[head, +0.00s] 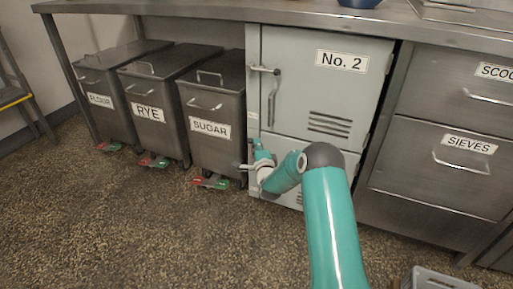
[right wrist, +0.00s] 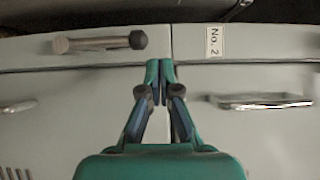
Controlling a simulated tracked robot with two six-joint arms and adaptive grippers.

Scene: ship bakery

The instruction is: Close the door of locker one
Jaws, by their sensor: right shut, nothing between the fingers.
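The lower locker door (head: 348,158) sits directly under the locker door marked No. 2 (head: 352,90). My arm hides part of it, and no number on it is readable. It looks about flush with the front; I cannot tell if it is latched. In the right wrist view the lower door (right wrist: 70,120) is on the left, with a latch bar (right wrist: 98,41) and part of a handle (right wrist: 18,106). My right gripper (head: 258,145) is shut and empty at the left edge of the lockers. Its fingertips (right wrist: 160,64) are near the seam between the doors; contact is unclear. My left gripper is out of view.
Bins marked flour (head: 104,105), rye (head: 152,95) and sugar (head: 213,105) stand left of the lockers. Drawers, one marked sieves (head: 430,185), are on the right. A grey crate (head: 440,278) is at bottom right. Open floor lies in front.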

